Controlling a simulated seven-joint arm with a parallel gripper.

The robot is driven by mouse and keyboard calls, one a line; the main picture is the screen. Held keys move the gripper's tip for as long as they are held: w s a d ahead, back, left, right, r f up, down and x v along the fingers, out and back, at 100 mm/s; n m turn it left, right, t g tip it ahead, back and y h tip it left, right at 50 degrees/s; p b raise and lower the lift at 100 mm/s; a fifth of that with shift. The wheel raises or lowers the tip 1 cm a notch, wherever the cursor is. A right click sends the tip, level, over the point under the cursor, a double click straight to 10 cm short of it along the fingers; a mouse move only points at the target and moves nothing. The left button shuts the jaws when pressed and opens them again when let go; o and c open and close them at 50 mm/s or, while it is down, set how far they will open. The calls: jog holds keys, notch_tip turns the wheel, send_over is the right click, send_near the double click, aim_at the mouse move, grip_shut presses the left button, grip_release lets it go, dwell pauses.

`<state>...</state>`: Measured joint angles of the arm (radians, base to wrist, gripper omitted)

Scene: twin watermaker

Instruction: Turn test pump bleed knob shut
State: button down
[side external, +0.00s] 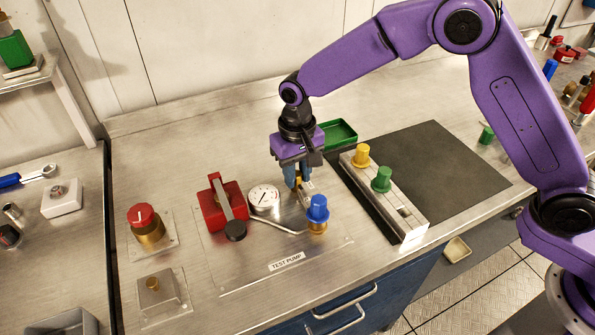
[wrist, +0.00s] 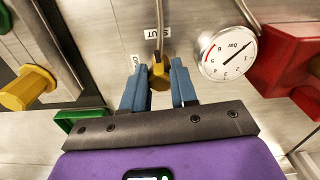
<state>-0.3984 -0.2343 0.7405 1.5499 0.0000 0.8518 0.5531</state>
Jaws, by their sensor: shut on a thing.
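The bleed knob is a small brass-yellow piece on the test pump plate (side external: 240,275), and it shows in the wrist view (wrist: 159,76) between the blue fingertips. My gripper (side external: 297,184) points down over it behind the blue-capped fitting, and in the wrist view its fingers (wrist: 158,88) are closed on the knob's sides. A "SHUT" label (wrist: 152,32) lies just beyond the knob. Another label (wrist: 135,63), partly hidden by the left finger, seems to read "OPEN". The knob's exact angle is hard to tell.
A pressure gauge (side external: 264,199) and a red pump block with a lever (side external: 222,205) stand left of my gripper. A blue-capped fitting (side external: 317,208) stands close in front. A metal rail with yellow and green knobs (side external: 402,212) and a green tray (side external: 340,134) are to the right.

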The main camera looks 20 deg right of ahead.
aim_at(297, 175)
jog(key=shift+m, duration=0.6)
jog(key=c, duration=0.9)
grip_release()
notch_tip(297, 175, up, 18)
jog(key=shift+f, duration=0.25)
jog(key=s+d+f+n, duration=0.2)
jog(key=s+d+n, duration=0.2)
jog(key=s+d, duration=0.4)
jog(key=s+d+f+n, duration=0.2)
jog(key=s+d+n, duration=0.2)
jog(key=s+d, duration=0.5)
jog(key=s+d+f+n, duration=0.2)
jog(key=s+d+n, duration=0.2)
jog(key=s+d, duration=0.4)
jog(key=shift+s+d+f+n, duration=0.1)
jog(key=shift+s+n, duration=0.05)
jog(key=shift+s, duration=0.9)
jog(key=shift+s+d+f+n, duration=0.1)
jog(key=shift+s+d, duration=0.05)
jog(key=shift+s, duration=0.85)
jog(key=shift+s+d+f+n, duration=0.1)
jog(key=shift+s+n, duration=0.05)
jog(key=shift+s, duration=0.9)
